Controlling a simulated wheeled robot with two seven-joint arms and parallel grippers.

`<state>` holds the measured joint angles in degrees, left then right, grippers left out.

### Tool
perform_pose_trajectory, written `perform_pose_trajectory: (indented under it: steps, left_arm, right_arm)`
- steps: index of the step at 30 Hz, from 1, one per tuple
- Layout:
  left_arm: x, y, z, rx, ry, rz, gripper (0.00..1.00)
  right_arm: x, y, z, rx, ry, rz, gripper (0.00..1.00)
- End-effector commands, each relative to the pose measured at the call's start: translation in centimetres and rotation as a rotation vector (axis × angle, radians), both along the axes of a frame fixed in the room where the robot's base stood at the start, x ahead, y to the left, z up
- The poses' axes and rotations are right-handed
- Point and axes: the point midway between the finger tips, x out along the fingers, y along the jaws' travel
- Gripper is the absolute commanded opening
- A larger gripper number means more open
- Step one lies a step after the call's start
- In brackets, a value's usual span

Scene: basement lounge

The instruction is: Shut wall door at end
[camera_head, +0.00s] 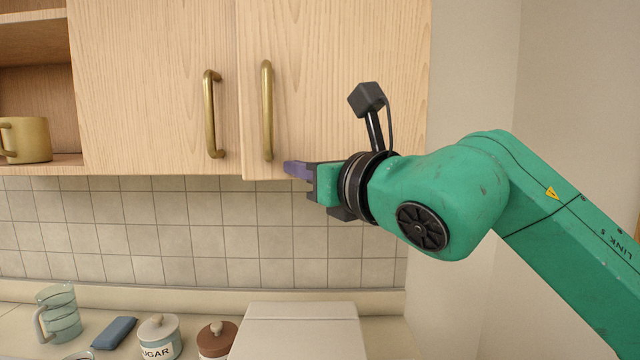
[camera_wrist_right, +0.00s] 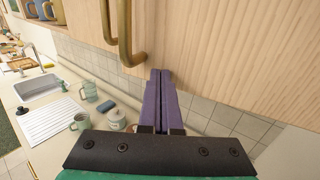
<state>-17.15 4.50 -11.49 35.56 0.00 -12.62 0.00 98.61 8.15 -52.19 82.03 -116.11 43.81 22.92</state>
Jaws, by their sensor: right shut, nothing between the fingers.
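The end wall door (camera_head: 345,70) is the rightmost light-wood cabinet door, with a vertical brass handle (camera_head: 267,110) near its left edge. Its lower left corner hangs slightly lower than the neighbouring door, so it looks shut or very nearly so; I cannot tell which. My right gripper (camera_head: 290,169) is shut and empty at the door's lower edge, just right of the handle's bottom end. In the right wrist view its purple fingers (camera_wrist_right: 160,78) lie together close to the door face (camera_wrist_right: 220,50); contact is unclear. My left gripper is not in view.
A neighbouring door (camera_head: 150,80) with a brass handle (camera_head: 211,115) adjoins on the left, then an open shelf with a mug (camera_head: 28,140). Below are a glass pitcher (camera_head: 60,315), a sugar jar (camera_head: 160,338) and a brown-lidded jar (camera_head: 215,340). A wall (camera_head: 465,60) stands right.

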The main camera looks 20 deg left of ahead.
Motion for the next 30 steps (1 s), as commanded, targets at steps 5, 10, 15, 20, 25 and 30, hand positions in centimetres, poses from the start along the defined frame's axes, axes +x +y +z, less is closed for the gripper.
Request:
perform_pose_trajectory:
  steps: [5, 10, 15, 20, 25, 30]
  left_arm:
    - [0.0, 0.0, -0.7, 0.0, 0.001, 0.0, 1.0]
    - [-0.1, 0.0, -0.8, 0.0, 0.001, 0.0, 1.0]
    - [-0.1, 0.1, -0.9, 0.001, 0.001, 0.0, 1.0]
    - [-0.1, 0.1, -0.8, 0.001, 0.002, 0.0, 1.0]
    - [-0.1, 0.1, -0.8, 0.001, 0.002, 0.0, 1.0]
    - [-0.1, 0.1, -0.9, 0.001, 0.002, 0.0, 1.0]
  right_arm:
    - [1.9, 1.5, -0.1, 0.002, 0.004, -0.086, 0.0]
    - [3.1, 2.3, 0.0, 0.001, 0.003, -0.083, 0.0]
    - [3.7, 2.6, 0.0, 0.001, 0.003, -0.083, 0.0]
    - [3.8, 2.7, 0.1, 0.004, 0.001, -0.082, 0.0]
    - [3.8, 2.7, 0.2, 0.006, -0.001, -0.082, 0.0]
    - [3.9, 2.6, 0.3, 0.007, -0.002, -0.083, 0.0]
